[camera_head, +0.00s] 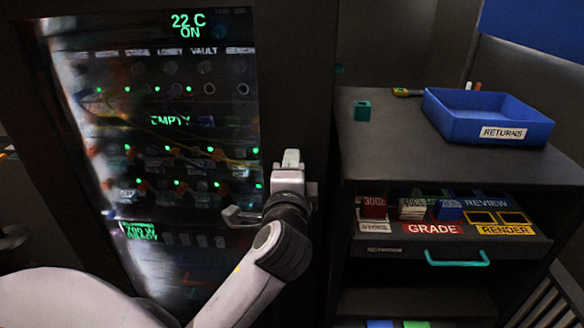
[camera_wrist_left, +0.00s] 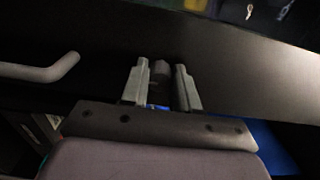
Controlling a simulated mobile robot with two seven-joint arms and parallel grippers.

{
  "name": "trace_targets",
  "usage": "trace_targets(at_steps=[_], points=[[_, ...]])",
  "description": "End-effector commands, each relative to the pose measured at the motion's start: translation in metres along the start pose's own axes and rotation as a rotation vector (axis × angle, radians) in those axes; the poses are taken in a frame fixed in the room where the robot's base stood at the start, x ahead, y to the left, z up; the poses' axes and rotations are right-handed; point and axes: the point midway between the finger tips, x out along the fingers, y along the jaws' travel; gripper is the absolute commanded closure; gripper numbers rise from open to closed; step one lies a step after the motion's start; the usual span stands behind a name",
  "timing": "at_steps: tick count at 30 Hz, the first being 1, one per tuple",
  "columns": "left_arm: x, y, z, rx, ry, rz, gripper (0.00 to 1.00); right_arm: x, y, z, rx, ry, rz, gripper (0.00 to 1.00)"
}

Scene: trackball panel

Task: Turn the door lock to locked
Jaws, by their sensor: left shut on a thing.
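My left gripper (camera_head: 291,160) is at the right edge of the cabinet's glass door (camera_head: 200,110), just above and right of the door handle (camera_head: 242,216). In the left wrist view, its two pale fingers (camera_wrist_left: 161,86) are shut on a small dark round knob (camera_wrist_left: 160,70), which appears to be the door lock. The gripper hides the knob in the head view, and I cannot tell which way the lock is turned. The grey handle (camera_wrist_left: 40,71) is left of the fingers in the wrist view. My right gripper is not in view.
Right of the cabinet stands a dark unit (camera_head: 400,150) with a blue RETURNS tray (camera_head: 490,118) and a small teal block (camera_head: 363,111) on top. Its open drawer (camera_head: 380,243) has a teal handle (camera_head: 457,259) and holds labelled blocks, close to the right of my left arm.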

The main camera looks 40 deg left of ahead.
Motion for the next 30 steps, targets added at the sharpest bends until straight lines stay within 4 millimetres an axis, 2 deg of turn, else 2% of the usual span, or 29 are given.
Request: trace_targets(at_steps=[1, 2, 3, 4, 14, 24, 30], points=[[0.000, 0.001, 0.000, -0.001, 0.001, 0.002, 1.00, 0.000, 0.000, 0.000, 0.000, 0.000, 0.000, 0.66], [0.000, 0.001, 0.000, -0.001, 0.001, 0.002, 0.64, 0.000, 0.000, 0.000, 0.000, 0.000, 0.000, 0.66], [0.000, 0.001, 0.000, -0.001, 0.001, 0.002, 0.51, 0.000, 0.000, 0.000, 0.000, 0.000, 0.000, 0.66], [0.000, 0.001, 0.000, -0.001, 0.001, 0.001, 0.47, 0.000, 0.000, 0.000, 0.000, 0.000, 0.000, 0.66], [-0.004, 0.001, -0.001, 0.000, 0.002, 0.001, 0.47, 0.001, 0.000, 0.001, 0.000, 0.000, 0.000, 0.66], [-0.054, 0.002, -0.001, -0.003, 0.003, 0.004, 0.47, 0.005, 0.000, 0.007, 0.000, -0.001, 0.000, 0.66], [-0.070, 0.001, 0.000, 0.000, 0.001, 0.002, 0.47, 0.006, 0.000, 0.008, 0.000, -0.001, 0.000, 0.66]])
